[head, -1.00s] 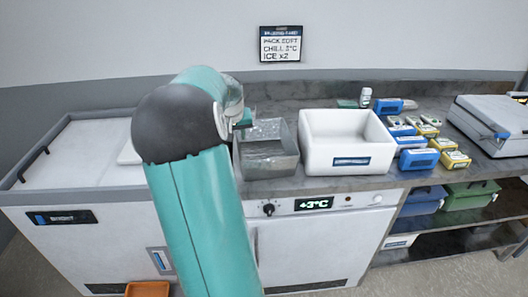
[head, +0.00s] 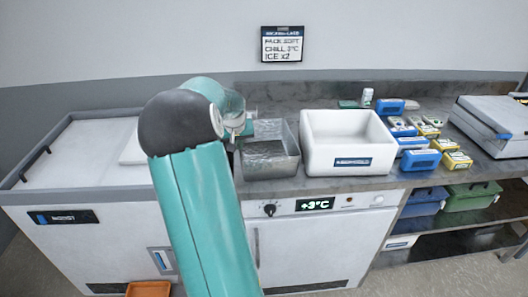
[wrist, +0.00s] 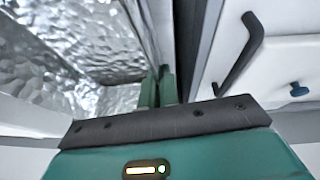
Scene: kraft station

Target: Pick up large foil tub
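The large foil tub (head: 284,165) is a silver, crinkled-metal open container on the counter, left of a white box. It fills the left of the wrist view (wrist: 60,60), with its foil inside showing. My gripper (wrist: 158,88) is at the tub's wall, at its left side in the head view. Its two green fingers are close together, with the thin wall running down between them, so it looks shut on the wall. The fingertips are mostly hidden in the head view by my arm. The tub stands level and appears to rest on the counter.
The white box (head: 347,160) stands close to the tub's right. Several blue and yellow packs (head: 420,159) and a grey case (head: 495,125) lie farther right. A white chest (head: 75,155) with black handles is at the left. The wall is behind.

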